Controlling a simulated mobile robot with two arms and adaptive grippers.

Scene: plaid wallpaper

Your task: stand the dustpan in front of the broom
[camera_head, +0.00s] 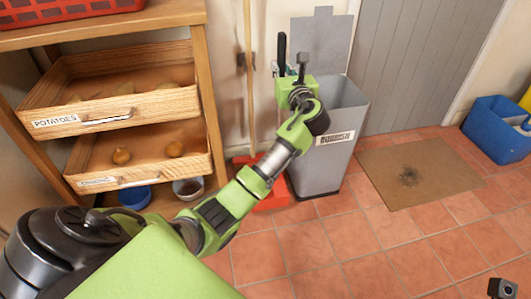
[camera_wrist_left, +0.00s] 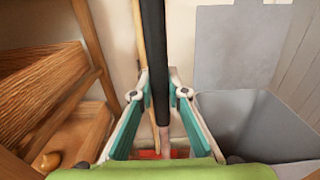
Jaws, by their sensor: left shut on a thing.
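The broom (camera_head: 249,75) stands upright against the wall, its long wooden stick beside the shelf. Its stick also shows in the left wrist view (camera_wrist_left: 138,45), behind the black handle. The dustpan's black upright handle (camera_head: 282,50) is between the fingers of my left gripper (camera_wrist_left: 159,95), which is shut on it, to the right of the broom stick. Red parts (camera_head: 272,199) show low by the floor under my left arm; the arm hides much of them, so I cannot tell dustpan pan from broom head. My right gripper's fingers do not show.
A grey open bin (camera_head: 343,110) stands close right of the handle. A wooden shelf (camera_head: 203,75) with potato and onion drawers is at left, bowls (camera_head: 134,196) below. A doormat (camera_head: 415,172) and blue crate (camera_head: 497,130) lie right. Tiled floor in front is clear.

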